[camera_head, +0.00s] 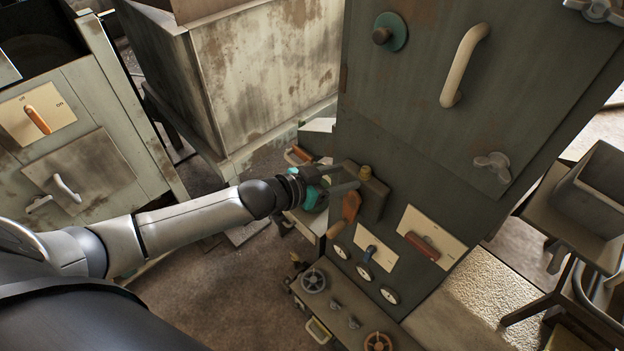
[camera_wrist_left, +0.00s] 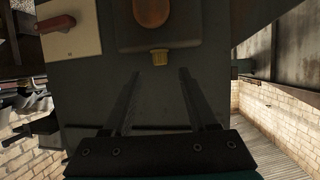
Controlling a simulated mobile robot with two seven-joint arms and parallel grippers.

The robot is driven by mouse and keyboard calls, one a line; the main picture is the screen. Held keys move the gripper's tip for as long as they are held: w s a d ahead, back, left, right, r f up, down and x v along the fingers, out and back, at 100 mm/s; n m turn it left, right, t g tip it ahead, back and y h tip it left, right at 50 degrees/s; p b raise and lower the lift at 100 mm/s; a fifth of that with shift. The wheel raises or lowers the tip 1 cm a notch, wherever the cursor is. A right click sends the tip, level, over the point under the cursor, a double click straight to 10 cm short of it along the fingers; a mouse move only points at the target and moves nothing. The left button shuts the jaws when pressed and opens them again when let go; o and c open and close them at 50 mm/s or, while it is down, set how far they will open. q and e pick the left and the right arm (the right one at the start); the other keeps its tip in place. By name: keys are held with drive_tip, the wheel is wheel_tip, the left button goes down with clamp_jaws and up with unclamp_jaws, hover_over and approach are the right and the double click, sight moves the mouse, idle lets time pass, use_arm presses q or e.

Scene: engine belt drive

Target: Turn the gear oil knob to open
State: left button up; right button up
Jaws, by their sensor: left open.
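My left gripper (camera_head: 342,179) is open, with its two fingers pointing at a dark box (camera_head: 376,196) on the front of the green-grey cabinet. A small brass-yellow knob (camera_head: 365,172) sticks out at one end of this box. In the left wrist view the knob (camera_wrist_left: 159,57) lies ahead of the gap between the fingertips (camera_wrist_left: 159,75), and nothing is held. An orange-brown handle (camera_head: 350,207) is on the same box, also partly visible in the left wrist view (camera_wrist_left: 151,11). No readable label shows which one is the gear oil knob. My right gripper is not in view.
Beside the box are a blue-tipped lever (camera_head: 368,254), a red handle (camera_head: 423,246) on a pale plate, and several round gauges. A ledge below carries valve wheels (camera_head: 314,280). A large curved handle (camera_head: 465,64) is higher up. Open floor (camera_head: 215,285) lies below my left arm.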

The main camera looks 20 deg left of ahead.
use_arm(q)
drive_tip(key=p+v, duration=0.1)
drive_tip(key=v, duration=0.7)
drive_tip(key=shift+s+a+r, duration=0.2)
drive_tip(key=shift+s, duration=0.1)
drive_tip(key=shift+c, duration=0.4)
